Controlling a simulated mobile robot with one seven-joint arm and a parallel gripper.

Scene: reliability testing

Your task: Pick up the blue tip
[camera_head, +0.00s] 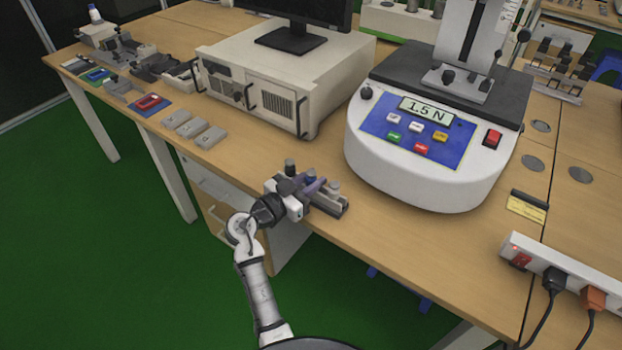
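A small grey holder (329,207) stands at the front edge of the wooden table, with several tips in it. The blue tip (314,186) looks purplish-blue and is partly hidden by my gripper. Grey tips stand on either side of it, one behind left (290,167) and one to the right (334,186). My gripper (304,190) reaches in from the front left, right at the holder and the blue tip. Its fingers are small and dark here, so I cannot tell whether they are open or closed around the tip.
A white force tester (424,175) reading 1.5 N stands right of the holder. A beige computer case (285,75) with a monitor is behind. Grey blocks (194,129) lie to the left. A power strip (565,262) with cables sits front right. Bare table lies in front of the tester.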

